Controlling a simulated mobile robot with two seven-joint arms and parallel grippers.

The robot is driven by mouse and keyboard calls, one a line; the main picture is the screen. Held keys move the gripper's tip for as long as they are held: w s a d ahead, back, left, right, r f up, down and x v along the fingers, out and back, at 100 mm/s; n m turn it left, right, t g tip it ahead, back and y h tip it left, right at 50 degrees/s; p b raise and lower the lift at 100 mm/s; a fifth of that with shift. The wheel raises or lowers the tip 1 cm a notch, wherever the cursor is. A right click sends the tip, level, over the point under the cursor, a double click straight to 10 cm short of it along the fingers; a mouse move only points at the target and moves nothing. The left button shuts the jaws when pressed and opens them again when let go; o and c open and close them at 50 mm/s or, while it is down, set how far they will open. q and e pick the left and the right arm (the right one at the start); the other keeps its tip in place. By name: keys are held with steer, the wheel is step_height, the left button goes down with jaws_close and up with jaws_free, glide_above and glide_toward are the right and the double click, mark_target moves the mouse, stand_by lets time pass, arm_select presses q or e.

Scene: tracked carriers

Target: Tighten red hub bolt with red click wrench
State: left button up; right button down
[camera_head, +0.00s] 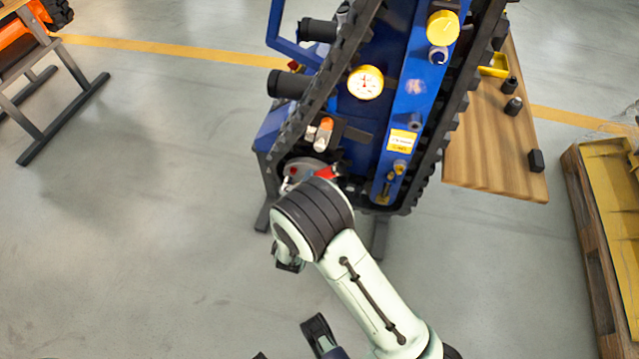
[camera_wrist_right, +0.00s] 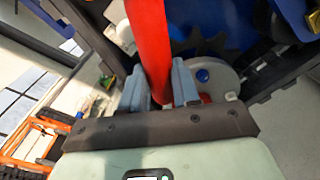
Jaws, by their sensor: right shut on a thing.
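My right gripper (camera_wrist_right: 160,88) is shut on the red click wrench (camera_wrist_right: 148,40). The wrench's red shaft runs upward between the two blue-grey fingers in the right wrist view. In the head view a bit of red (camera_head: 328,172) shows just beyond my right wrist, at the lower end of the track. A grey hub disc (camera_wrist_right: 222,78) with a blue bolt (camera_wrist_right: 202,76) sits right behind the fingers. A small red patch (camera_wrist_right: 205,98) shows low on the hub; I cannot tell whether it is the red hub bolt. The wrench's working end is hidden.
The blue tracked carrier (camera_head: 385,130) stands tilted up, with a gauge (camera_head: 365,82) and a yellow cap (camera_head: 443,27). A wooden table (camera_head: 490,140) with dark sockets is at its right. A pallet (camera_head: 590,240) stands at the far right.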

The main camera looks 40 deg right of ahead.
arm_select(q)
steer(key=s+r+g+p, duration=0.1)
steer(key=s+r+p, duration=0.2)
steer(key=r+p, duration=0.5)
steer(key=shift+s+d+g+p, duration=0.3)
steer(key=shift+s+d+g, duration=0.1)
arm_select(e)
steer(key=w+a+r+n, duration=0.4)
steer(key=w+a+n, duration=0.1)
steer(key=n, duration=0.3)
steer(key=shift+w+a+n, duration=0.3)
steer(key=shift+w+a, duration=0.1)
steer(key=shift+w, duration=0.5)
arm_select(q)
steer(key=shift+r, duration=0.15)
arm_select(e)
steer(key=shift+w+d+r, duration=0.2)
steer(key=shift+w+d, duration=0.05)
steer(key=shift+d, duration=0.05)
steer(key=shift+w+d, duration=0.35)
steer(key=shift+d, duration=0.1)
stand_by(0.4)
steer(key=shift+w+d+r, duration=0.1)
steer(key=shift+w+d, duration=0.35)
steer(key=shift+d, duration=0.05)
stand_by(1.1)
steer(key=shift+r, duration=0.1)
stand_by(0.4)
